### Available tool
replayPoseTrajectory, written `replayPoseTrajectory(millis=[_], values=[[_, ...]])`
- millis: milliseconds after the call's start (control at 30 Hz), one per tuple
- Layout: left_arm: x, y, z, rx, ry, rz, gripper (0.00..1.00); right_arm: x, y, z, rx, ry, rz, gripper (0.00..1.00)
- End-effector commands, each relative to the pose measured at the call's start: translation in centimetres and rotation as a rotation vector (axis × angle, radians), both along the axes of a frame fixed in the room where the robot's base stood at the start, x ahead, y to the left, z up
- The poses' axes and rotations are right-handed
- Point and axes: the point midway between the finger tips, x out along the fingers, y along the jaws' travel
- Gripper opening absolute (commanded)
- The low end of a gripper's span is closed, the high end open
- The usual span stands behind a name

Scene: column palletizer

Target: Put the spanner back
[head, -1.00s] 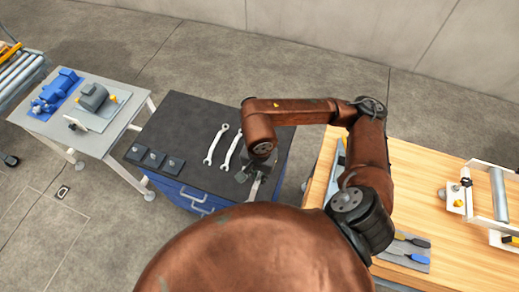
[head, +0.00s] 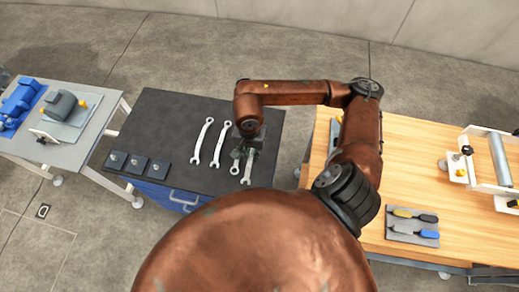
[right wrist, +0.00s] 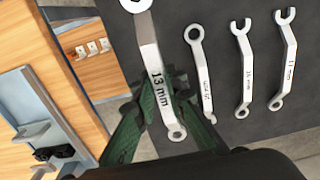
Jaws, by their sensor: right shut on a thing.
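My right gripper (head: 243,157) is over the right part of a black-topped cabinet (head: 170,115). It is shut on a silver spanner (head: 248,172), marked 13 mm in the right wrist view (right wrist: 155,70), where the green fingers (right wrist: 145,115) sit on either side of its shaft. I cannot tell whether this spanner touches the top. Three more spanners lie on the top: a left one (head: 202,141), a middle one (head: 219,143), and one beside the held spanner, partly hidden by the gripper but clear in the wrist view (right wrist: 200,70). My left gripper is not in view.
Several small dark blocks (head: 137,164) sit at the cabinet's front left. A wooden bench (head: 415,165) with a tool pad (head: 412,227) and a white frame stands at right, across a gap. A grey table (head: 75,150) with blue and grey machines stands at left.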

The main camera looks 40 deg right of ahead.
Motion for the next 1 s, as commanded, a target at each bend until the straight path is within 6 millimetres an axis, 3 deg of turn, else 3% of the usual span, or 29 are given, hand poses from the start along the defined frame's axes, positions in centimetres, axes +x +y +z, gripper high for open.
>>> replayPoseTrajectory(millis=[133,333,700,900,1000], values=[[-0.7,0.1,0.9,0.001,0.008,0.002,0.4,1.4,-3.4,-1.5,-0.004,0.003,-0.006,0.0],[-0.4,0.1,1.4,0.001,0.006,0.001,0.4,2.7,-5.5,-5.0,0.0,0.003,-0.001,0.0],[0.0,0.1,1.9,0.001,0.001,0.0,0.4,3.6,-7.2,-7.6,0.001,0.003,0.002,0.0],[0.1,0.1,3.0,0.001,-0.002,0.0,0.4,3.6,-7.0,-10.2,0.003,0.001,0.004,0.0],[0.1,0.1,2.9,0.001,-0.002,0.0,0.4,3.7,-7.1,-10.4,0.001,-0.001,0.006,0.0]])
